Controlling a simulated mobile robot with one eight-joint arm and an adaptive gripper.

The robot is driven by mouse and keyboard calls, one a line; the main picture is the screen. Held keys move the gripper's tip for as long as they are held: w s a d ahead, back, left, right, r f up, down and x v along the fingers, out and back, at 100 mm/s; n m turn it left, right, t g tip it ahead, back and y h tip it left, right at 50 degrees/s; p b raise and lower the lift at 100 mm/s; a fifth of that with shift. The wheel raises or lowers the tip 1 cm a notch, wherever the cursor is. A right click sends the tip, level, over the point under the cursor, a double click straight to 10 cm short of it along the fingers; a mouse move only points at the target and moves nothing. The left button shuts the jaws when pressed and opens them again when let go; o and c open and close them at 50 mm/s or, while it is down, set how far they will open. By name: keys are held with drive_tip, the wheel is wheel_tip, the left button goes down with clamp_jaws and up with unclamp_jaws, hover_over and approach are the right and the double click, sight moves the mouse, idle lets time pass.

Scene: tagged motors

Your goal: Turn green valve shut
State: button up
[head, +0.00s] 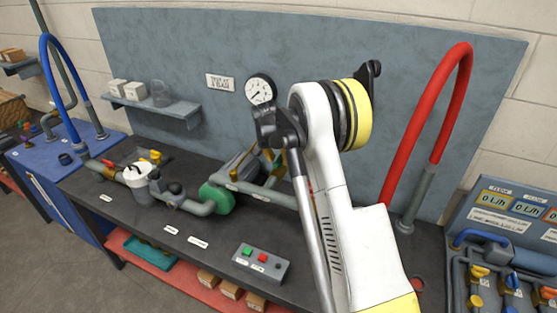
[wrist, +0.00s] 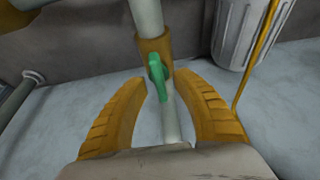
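In the wrist view, the green valve handle (wrist: 157,73) is a small lever on a brass-coloured valve body (wrist: 153,50), in line with a grey pipe (wrist: 148,17). The handle lies roughly along the pipe, tilted slightly. My gripper (wrist: 160,80) is open. Its two orange fingers stand on either side of the pipe, with the lower end of the handle between the fingertips. I see a gap on both sides, so nothing is gripped. In the head view I cannot make out the green handle; my white arm covers that part of the bench.
The dark bench (head: 125,205) carries a green pump (head: 217,198), grey pipes, a white-lidded filter (head: 139,178) and a button box (head: 261,262). A red hose (head: 437,95) rises at the right.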

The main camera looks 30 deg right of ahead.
clamp_jaws()
drive_tip(key=shift+n, duration=0.3)
drive_tip(key=n+t+y+b, duration=0.1)
drive_tip(key=n, duration=0.2)
drive_tip(key=shift+n+b, duration=0.3)
drive_tip(key=shift+b, duration=0.1)
drive_tip(key=n+y, duration=0.1)
drive_tip(key=n, duration=0.1)
drive_tip(key=n+b, duration=0.1)
drive_tip(key=n, duration=0.1)
drive_tip(key=shift+t+y, duration=0.3)
drive_tip(key=shift+y, duration=0.1)
drive_tip(key=n+y, duration=0.1)
drive_tip(key=n, duration=0.4)
drive_tip(key=shift+y+b, duration=0.4)
drive_tip(key=shift+n+g+y, duration=0.4)
drive_tip(key=shift+n+y, duration=0.3)
drive_tip(key=shift+n, duration=1.6)
